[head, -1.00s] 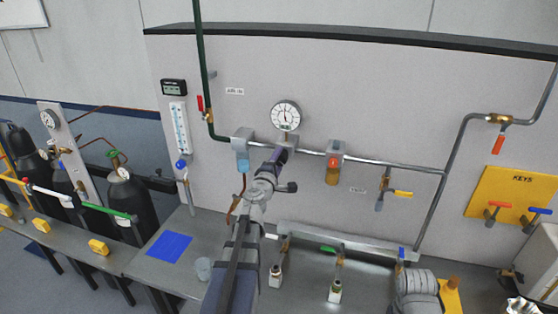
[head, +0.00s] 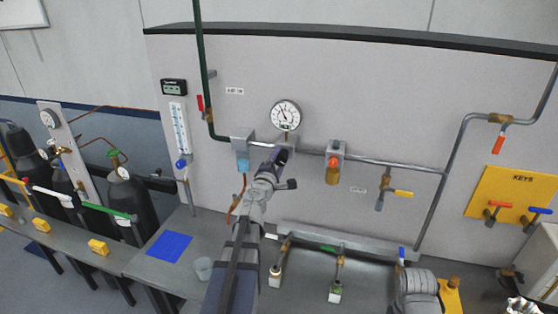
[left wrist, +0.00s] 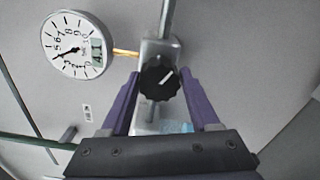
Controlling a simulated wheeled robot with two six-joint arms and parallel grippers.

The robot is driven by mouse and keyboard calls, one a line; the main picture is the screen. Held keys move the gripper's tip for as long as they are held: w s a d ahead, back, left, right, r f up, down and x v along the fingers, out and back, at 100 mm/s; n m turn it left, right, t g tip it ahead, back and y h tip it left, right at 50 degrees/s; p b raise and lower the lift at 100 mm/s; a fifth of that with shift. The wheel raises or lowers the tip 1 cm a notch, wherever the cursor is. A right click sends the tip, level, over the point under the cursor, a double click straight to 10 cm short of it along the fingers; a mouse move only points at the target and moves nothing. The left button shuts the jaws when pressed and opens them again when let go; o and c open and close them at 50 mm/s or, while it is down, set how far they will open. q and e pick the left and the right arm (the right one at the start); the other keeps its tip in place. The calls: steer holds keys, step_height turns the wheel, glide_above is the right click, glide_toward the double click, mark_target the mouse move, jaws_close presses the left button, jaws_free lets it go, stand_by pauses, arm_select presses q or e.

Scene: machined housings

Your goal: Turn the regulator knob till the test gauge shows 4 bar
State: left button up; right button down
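The regulator knob (left wrist: 159,79) is black, round and ridged, with a white mark slanting to the upper right in the left wrist view. It sits on a grey block (left wrist: 153,50) on the pipe. My left gripper (left wrist: 160,74) has its two purple fingers against opposite sides of the knob. In the head view my left gripper (head: 277,157) hides the knob. The white round test gauge (head: 285,115) is just above; its needle points up and left. The gauge (left wrist: 76,46) also shows in the left wrist view; its needle appears near 4, but the figures are small. My right gripper is out of view.
A blue-bowled unit (head: 242,160) is left of the gripper, and an orange-bowled unit with a red top (head: 333,165) is right. A yellow-handled valve (head: 394,192) hangs further right. Fittings (head: 338,265) and a grey coil (head: 415,285) are at the bench.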

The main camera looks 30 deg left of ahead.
arm_select(q)
steer(key=o, duration=0.3)
steer(key=shift+s, duration=0.1)
steer(key=v, duration=0.7)
steer(key=shift+s, duration=0.25)
